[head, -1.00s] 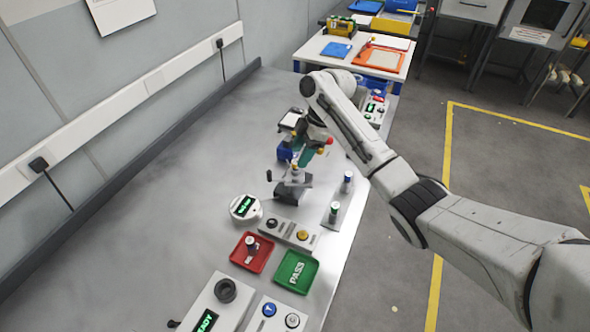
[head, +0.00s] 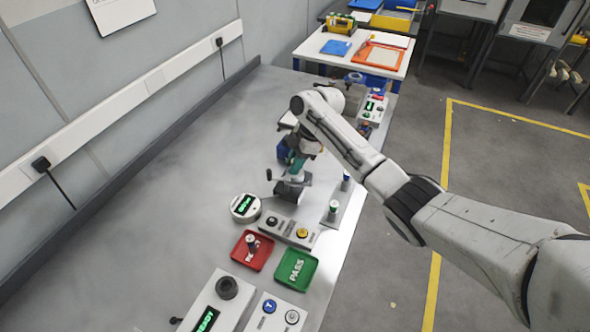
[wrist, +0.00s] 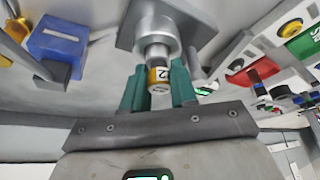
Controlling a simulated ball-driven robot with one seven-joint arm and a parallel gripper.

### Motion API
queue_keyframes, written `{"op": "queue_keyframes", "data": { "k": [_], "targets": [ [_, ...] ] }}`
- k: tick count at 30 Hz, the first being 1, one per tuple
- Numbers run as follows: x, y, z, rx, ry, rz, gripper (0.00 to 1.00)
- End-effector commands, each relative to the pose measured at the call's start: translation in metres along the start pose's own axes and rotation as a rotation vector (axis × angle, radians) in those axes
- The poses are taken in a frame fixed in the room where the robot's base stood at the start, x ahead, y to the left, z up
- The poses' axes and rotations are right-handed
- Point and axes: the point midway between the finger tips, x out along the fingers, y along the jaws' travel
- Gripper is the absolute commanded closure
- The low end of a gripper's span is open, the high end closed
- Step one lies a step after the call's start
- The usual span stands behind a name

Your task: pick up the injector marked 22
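The injector (wrist: 158,77) has a yellow band with a dark marking on white that reads like 22. In the wrist view it sticks out of a grey metal holder (wrist: 150,30), its end toward my wrist. My gripper (wrist: 159,85) has two green fingers, one on each side of the injector. I cannot tell whether they touch it or leave a small gap. In the head view my gripper (head: 297,165) is low over the grey holder (head: 289,190), and my arm and fingers hide the injector there.
A small stand with two upright cylinders (head: 333,208) is close on the right. A round display (head: 245,208), a button box (head: 288,231), a red tray (head: 264,260) and a green PASS tray (head: 309,283) lie nearer. A blue block (wrist: 58,41) is beside the holder. The table's left is clear.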

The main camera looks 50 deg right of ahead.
Motion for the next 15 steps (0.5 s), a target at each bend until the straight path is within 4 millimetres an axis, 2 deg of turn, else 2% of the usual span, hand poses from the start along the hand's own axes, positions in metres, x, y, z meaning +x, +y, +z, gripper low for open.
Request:
{"op": "queue_keyframes", "data": {
  "k": [1,7,15],
  "targets": [
    [-0.0001,0.0,0.0,0.0,0.0,0.0,0.8],
    [-0.0001,0.0001,0.0,0.0,0.0,0.0,0.99],
    [-0.0006,0.0004,-0.0002,0.0,0.0,0.001,1.0]
  ]
}}
